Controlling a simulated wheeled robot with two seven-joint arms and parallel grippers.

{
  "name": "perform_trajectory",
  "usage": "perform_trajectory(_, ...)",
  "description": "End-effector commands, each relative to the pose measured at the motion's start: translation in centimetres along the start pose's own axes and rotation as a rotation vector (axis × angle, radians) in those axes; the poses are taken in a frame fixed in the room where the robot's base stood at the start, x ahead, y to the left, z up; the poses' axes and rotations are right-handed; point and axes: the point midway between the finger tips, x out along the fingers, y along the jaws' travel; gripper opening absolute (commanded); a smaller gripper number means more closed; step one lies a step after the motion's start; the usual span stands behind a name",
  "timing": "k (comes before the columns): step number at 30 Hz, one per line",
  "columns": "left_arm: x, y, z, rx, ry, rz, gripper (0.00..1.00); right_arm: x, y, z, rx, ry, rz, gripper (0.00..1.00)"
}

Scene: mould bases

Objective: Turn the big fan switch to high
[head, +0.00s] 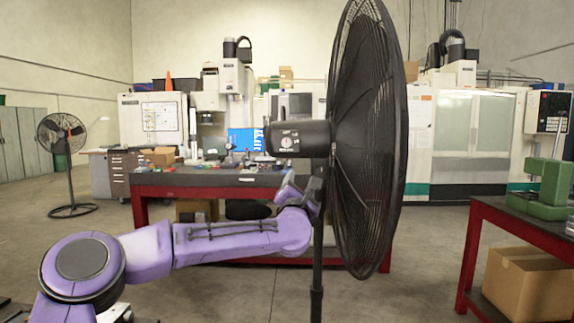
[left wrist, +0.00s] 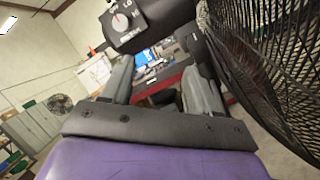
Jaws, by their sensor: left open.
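The big black fan (head: 365,140) stands upright in front of me, its round cage seen nearly edge-on. Its motor housing (head: 310,130) sticks out to the left and carries a small round white switch dial (head: 287,142) with a red mark. The dial also shows at the top of the left wrist view (left wrist: 120,22), with printed letters beside it; its exact setting is too small to tell. My left gripper (head: 300,186) is open and empty, below the housing and close to the fan's pole. Its fingers (left wrist: 160,75) lie apart from the dial. My right gripper is out of view.
A red-framed workbench (head: 235,180) with tools stands behind the fan. A second red bench (head: 485,212) with a green machine (head: 545,190) is at right, a cardboard box (head: 528,285) beneath. A smaller fan (head: 62,140) stands far left.

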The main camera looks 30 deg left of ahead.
Motion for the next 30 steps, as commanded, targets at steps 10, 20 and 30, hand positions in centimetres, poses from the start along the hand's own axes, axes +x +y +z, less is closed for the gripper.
perform_trajectory(10,3.9,6.4,1.3,-0.540,-0.041,0.121,0.60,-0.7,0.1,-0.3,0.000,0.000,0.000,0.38)
perform_trajectory(20,10.6,7.3,1.5,-0.533,-0.038,0.120,0.60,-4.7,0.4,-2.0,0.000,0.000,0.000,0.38)
perform_trajectory(30,13.4,7.3,1.1,-0.534,-0.040,0.118,0.60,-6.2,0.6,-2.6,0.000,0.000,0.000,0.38)
